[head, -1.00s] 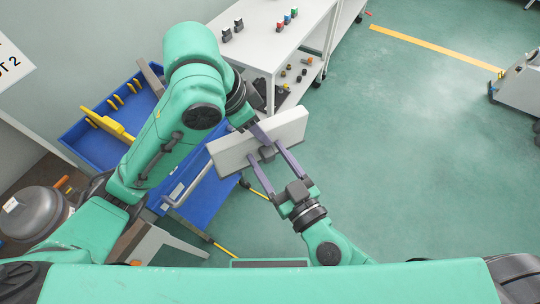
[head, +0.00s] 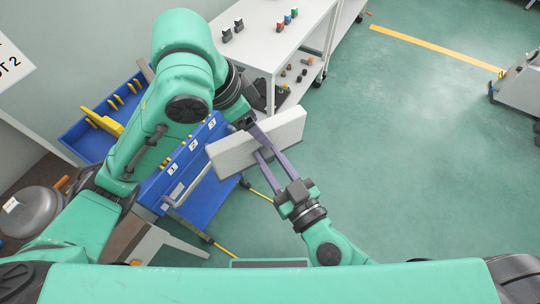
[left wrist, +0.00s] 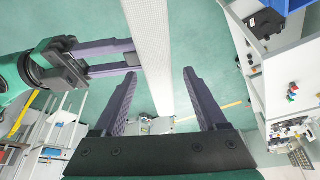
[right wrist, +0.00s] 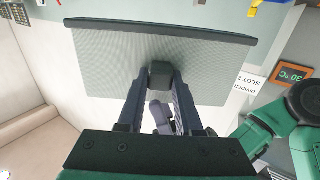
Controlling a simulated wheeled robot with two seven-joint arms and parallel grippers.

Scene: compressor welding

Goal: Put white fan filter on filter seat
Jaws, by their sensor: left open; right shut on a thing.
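The white fan filter (head: 230,155) is a flat, pale rectangular panel, held tilted in the air in front of my chest. My right gripper (head: 262,150) is shut on the dark block on the filter's near face; the right wrist view shows the fingers closed on this block (right wrist: 160,75) against the broad face (right wrist: 100,65). My left gripper (head: 250,127) is open at the filter's far upper edge. In the left wrist view the filter (left wrist: 150,45) stands edge-on between the spread left fingers (left wrist: 159,85), with clearance visible on both sides. I cannot make out the filter seat.
A blue cart (head: 210,205) with numbered slots and yellow handles stands below my left arm. A white table (head: 270,42) with small coloured parts is behind the filter. A grey compressor (head: 32,214) sits at far left. Green floor (head: 410,170) is open on the right.

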